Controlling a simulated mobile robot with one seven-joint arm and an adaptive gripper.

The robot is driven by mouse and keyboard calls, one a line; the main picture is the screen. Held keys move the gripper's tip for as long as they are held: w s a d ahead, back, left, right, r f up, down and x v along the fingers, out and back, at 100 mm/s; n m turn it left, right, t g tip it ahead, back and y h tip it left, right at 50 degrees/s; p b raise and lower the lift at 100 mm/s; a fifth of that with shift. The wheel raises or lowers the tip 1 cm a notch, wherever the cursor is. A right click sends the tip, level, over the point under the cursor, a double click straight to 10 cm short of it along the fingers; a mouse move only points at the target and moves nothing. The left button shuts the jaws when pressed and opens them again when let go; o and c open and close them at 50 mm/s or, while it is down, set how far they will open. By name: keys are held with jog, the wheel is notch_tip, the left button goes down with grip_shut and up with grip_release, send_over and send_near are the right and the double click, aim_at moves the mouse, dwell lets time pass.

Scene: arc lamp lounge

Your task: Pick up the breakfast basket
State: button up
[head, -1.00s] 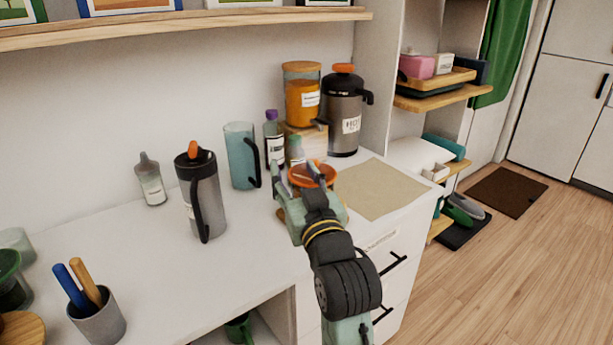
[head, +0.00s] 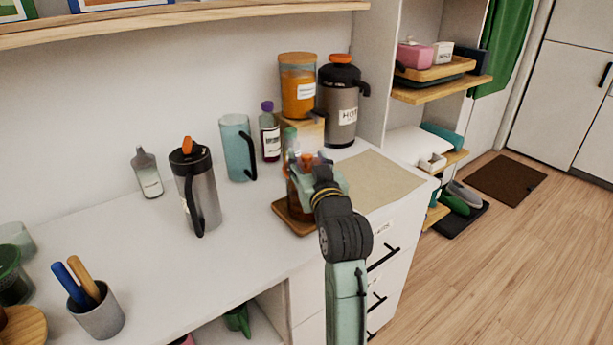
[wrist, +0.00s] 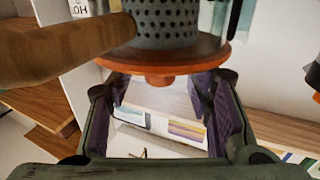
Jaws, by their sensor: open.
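I cannot make out a breakfast basket in either view. My gripper (head: 306,172) is open above the counter, at a brown glass pot (head: 297,203) that it partly hides. The pot stands on a square wooden trivet (head: 283,213). In the wrist view, which looks upside down, the pot's orange-brown lid (wrist: 180,60) has a small knob (wrist: 160,80) between the open fingers of my gripper (wrist: 160,98); I cannot tell if they touch. A grey perforated cylinder (wrist: 165,24) and a thick wooden handle (wrist: 65,50) show beside the lid.
A grey flask (head: 197,190), a teal pitcher (head: 237,150), a purple-capped bottle (head: 269,138) and a dark "HOT" dispenser (head: 340,105) stand behind and left. A beige mat (head: 375,180) lies clear on the right. A shelf (head: 180,22) runs above. A pen cup (head: 97,312) is front left.

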jog(key=shift+x, duration=0.85)
jog(key=shift+c, duration=0.2)
grip_shut()
